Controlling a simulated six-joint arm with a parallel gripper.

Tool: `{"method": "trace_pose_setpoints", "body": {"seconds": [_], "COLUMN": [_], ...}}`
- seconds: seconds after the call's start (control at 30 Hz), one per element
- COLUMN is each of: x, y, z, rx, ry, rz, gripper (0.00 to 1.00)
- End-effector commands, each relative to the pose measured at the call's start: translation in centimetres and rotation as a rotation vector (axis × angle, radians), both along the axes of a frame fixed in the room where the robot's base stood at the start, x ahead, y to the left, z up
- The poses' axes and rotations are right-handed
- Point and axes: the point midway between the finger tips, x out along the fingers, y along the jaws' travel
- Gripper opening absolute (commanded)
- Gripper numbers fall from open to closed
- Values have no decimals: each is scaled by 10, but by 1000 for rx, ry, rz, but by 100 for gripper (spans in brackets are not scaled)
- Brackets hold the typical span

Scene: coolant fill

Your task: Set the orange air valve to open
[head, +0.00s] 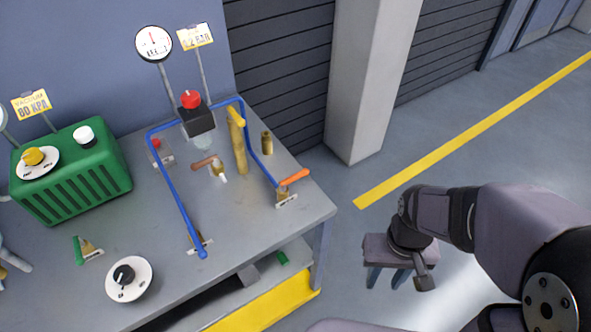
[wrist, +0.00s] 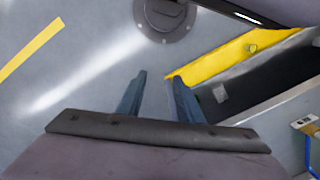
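The valve with the orange handle (head: 294,178) stands near the right edge of the grey bench in the head view. Its handle slants up to the right, above a small fitting with a pale label (head: 286,199) at the end of a blue pipe (head: 260,160). My gripper (head: 387,279) is off the bench, to the right of and apart from the valve, above the floor. In the wrist view my gripper (wrist: 158,76) has its two fingers apart with nothing between them. The orange handle is not clearly seen in the wrist view.
Another valve with a brownish-orange handle (head: 205,162), a yellow post (head: 239,145) and a brass cylinder (head: 267,142) stand nearby. A black block with a red knob (head: 190,99), gauge (head: 154,43) and green box (head: 72,170) are further left. Floor right of the bench (head: 300,228) is open.

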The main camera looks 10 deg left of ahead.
Motion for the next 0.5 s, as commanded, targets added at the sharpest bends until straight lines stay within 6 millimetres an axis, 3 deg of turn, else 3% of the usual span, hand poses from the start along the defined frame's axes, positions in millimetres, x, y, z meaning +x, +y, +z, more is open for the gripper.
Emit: {"method": "trace_pose_setpoints", "body": {"seconds": [0.07, 0.17, 0.33, 0.5], "x": [-12, 1, 61, 130], "y": [13, 36, 98, 162], "z": [-2, -5, -9, -7], "rx": [-13, -22, -15, 15], "ry": [75, 110, 81, -13], "rz": [74, 164, 284, 186], "gripper": [33, 33, 33, 33]}}
